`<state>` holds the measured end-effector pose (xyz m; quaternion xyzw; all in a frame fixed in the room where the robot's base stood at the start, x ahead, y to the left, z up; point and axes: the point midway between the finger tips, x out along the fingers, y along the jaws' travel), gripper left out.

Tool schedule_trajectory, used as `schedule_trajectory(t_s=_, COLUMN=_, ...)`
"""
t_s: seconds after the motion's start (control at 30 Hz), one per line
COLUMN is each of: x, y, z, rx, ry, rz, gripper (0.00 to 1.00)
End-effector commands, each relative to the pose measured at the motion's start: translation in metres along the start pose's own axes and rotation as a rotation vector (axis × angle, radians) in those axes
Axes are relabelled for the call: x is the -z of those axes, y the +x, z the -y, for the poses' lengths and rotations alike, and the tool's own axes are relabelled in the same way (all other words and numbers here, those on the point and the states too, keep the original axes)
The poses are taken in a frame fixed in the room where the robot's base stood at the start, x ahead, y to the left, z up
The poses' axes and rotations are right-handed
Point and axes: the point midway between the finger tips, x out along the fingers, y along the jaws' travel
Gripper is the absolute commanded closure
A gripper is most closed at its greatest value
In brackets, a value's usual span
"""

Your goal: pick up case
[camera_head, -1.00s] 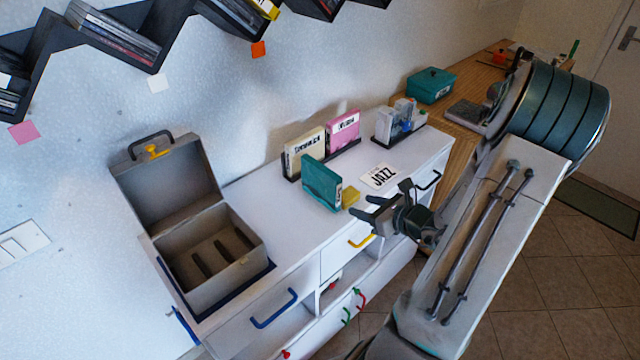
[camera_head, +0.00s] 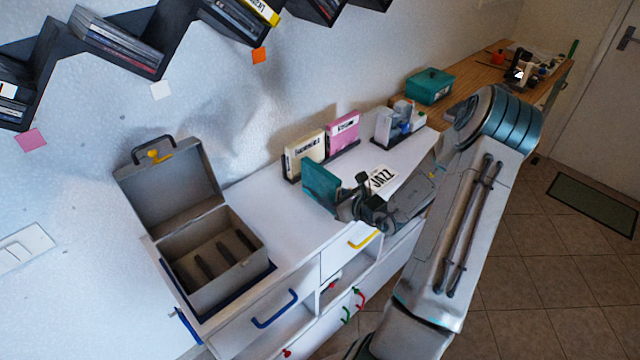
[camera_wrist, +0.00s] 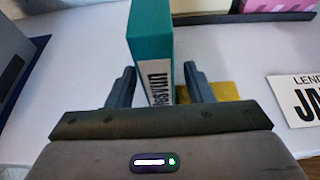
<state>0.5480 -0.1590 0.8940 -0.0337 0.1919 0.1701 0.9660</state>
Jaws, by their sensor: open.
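A teal case (camera_head: 320,186) stands upright on the white cabinet top, and its labelled spine faces my gripper in the wrist view (camera_wrist: 152,45). My gripper (camera_head: 345,200) is open at the case. In the wrist view its two fingers (camera_wrist: 160,85) lie on either side of the case's near end, with gaps visible. Whether either finger touches the case I cannot tell. A yellow block or pad (camera_wrist: 222,92) lies beside the case, partly behind the right finger.
Cream (camera_head: 305,155) and pink (camera_head: 343,131) cases stand in a dark rack behind. A JAZZ card (camera_head: 382,178) lies to the right. An open grey box (camera_head: 245,275) stands at left. A rack with small items (camera_head: 398,125) and a teal box (camera_head: 430,85) are farther back.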

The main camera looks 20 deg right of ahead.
Motion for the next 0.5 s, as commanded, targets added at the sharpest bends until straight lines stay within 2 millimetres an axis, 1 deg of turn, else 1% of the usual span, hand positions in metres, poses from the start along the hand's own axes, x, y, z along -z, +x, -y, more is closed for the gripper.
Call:
schedule_trajectory(t_s=0.13, x=0.0002, y=0.0083, z=0.0001, rx=0.000, ry=0.001, rz=-0.001, gripper=0.53)
schedule_trajectory(t_s=0.33, x=0.0005, y=0.0088, z=0.0002, rx=0.001, ry=0.000, rz=-0.001, gripper=0.53)
schedule_trajectory(t_s=0.37, x=0.0004, y=0.0087, z=0.0002, rx=0.001, ry=0.000, rz=-0.001, gripper=0.55)
schedule_trajectory(t_s=0.4, x=0.0004, y=0.0087, z=0.0002, rx=0.001, ry=0.000, rz=-0.001, gripper=0.67)
schedule_trajectory(t_s=0.47, x=0.0004, y=0.0086, z=0.0002, rx=0.001, ry=0.000, rz=-0.001, gripper=0.83)
schedule_trajectory(t_s=0.5, x=0.0004, y=0.0086, z=0.0002, rx=0.001, ry=0.000, rz=-0.001, gripper=0.94)
